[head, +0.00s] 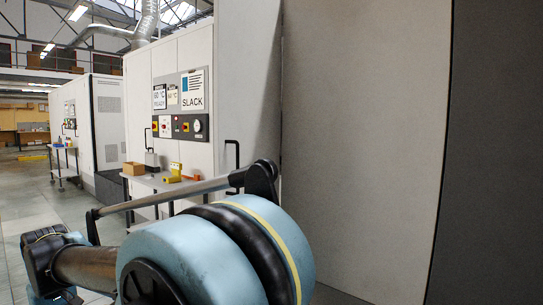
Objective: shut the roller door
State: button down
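A large beige panel (365,130) stands upright and close on the right; it may be the roller door, but I cannot tell for sure. A narrower grey upright panel (248,75) stands to its left, with a dark seam between them. My arm fills the lower middle and reaches to the lower left. My gripper is not visible. My arm hides the lower part of the panels.
A white cabinet (185,60) with a sign reading SLACK and a control panel (181,127) stands behind. Black handles (232,155) show near it. A small table (140,180) holds boxes. A dark surface (495,150) closes the far right. Open floor (25,205) lies left.

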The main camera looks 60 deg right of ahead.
aim_at(247, 40)
jog(key=k, duration=0.85)
jog(key=z, duration=1.7)
jog(key=i, duration=1)
jog(key=u, duration=0.25)
jog(key=k, duration=1.1)
jog(key=z, duration=0.45)
